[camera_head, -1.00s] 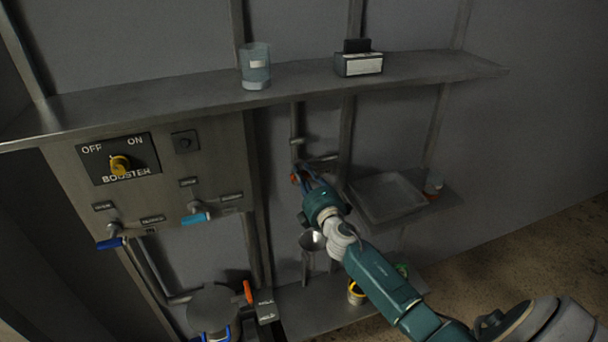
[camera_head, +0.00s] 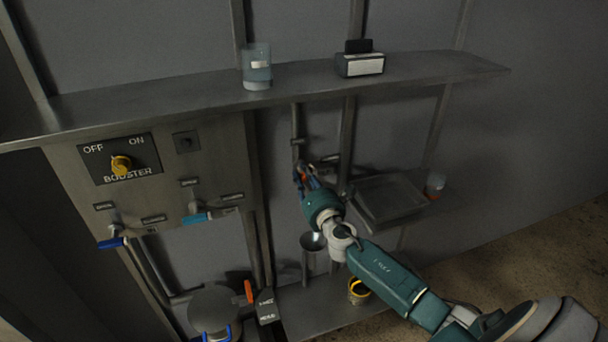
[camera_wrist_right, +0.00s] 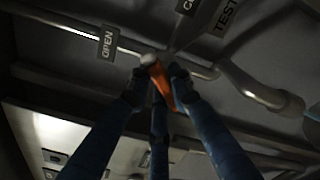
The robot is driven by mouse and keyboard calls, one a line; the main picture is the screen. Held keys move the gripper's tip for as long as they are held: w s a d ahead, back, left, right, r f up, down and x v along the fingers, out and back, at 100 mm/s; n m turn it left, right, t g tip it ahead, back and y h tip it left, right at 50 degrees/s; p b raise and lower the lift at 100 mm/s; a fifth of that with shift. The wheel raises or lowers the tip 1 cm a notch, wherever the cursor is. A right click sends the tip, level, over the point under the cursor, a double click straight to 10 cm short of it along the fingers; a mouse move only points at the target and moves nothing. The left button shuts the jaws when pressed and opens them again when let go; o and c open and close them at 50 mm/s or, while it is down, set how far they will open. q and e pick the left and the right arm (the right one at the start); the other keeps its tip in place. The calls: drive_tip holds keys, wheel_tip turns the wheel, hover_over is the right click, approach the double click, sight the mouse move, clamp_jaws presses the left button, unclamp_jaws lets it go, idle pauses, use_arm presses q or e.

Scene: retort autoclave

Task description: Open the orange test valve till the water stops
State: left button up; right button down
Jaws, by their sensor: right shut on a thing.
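The orange test valve handle (camera_head: 299,171) is on the thin pipe below the shelf, mostly hidden by my right gripper (camera_head: 305,177) in the head view. In the right wrist view the orange handle (camera_wrist_right: 162,86) lies between the dark fingers of my right gripper (camera_wrist_right: 157,88), which is shut on it. An OPEN label (camera_wrist_right: 108,43) is to its left and a TEST label (camera_wrist_right: 227,15) is above right. A metal funnel (camera_head: 312,241) stands below the valve. I cannot make out any water stream. My left gripper is not in view.
The long shelf (camera_head: 200,103) above holds a clear beaker (camera_head: 256,72) and a small dark box (camera_head: 360,65). A shallow tray (camera_head: 388,198) is at the right. The panel at left has a yellow booster knob (camera_head: 121,166) and blue-handled valves (camera_head: 195,219).

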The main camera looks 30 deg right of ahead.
drive_tip(key=n, duration=0.4)
drive_tip(key=shift+n+p, duration=0.3)
drive_tip(key=shift+p, duration=0.1)
drive_tip(key=shift+f+n+p, duration=0.2)
drive_tip(key=shift+n+p, duration=0.2)
drive_tip(key=shift+n, duration=1.5)
drive_tip(key=shift+a, duration=0.1)
drive_tip(key=c, duration=1.5)
unclamp_jaws()
drive_tip(key=shift+c, duration=0.2)
drive_tip(key=v, duration=1.2)
